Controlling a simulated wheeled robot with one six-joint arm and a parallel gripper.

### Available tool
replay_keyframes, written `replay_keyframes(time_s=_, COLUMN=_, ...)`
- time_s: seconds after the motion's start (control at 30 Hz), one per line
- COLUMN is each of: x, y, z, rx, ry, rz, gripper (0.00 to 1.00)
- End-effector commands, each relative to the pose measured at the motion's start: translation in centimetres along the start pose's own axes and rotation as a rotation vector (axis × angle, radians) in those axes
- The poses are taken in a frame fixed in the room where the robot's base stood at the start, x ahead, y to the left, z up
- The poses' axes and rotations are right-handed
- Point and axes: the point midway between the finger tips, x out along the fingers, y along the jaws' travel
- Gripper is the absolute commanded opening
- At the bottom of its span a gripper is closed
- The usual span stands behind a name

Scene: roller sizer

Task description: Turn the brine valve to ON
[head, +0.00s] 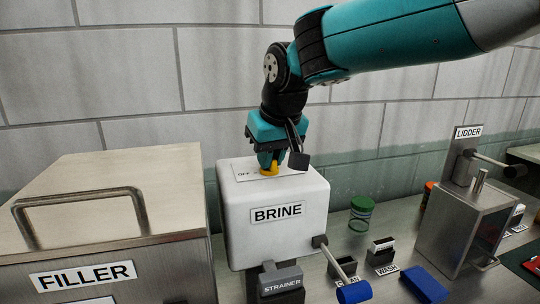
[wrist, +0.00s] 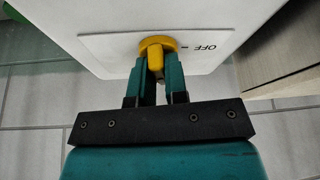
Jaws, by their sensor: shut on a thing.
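The white box labelled BRINE (head: 238,226) stands in the middle of the head view. On its top is a light plate (head: 243,179) printed OFF, and the yellow brine valve (head: 270,171) sits on that plate. My gripper (head: 268,160) reaches down from above, with its teal fingers closed around the valve handle. In the wrist view the yellow valve (wrist: 157,44) shows between the two fingertips of my gripper (wrist: 156,68). The OFF print (wrist: 205,48) lies to the right of the valve there. An ON mark is not visible; the gripper hides part of the plate.
The metal FILLER box (head: 160,190) with a bar handle stands close on the left. In front are the STRAINER part (head: 281,280) and a blue-handled lever (head: 352,290). A tiled wall is behind.

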Motion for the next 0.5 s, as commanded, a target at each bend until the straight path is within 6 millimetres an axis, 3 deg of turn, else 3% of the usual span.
replay_keyframes(time_s=0.5, x=-0.14, y=-0.09, z=-0.14, rx=0.257, ry=0.002, rz=0.106, gripper=0.0)
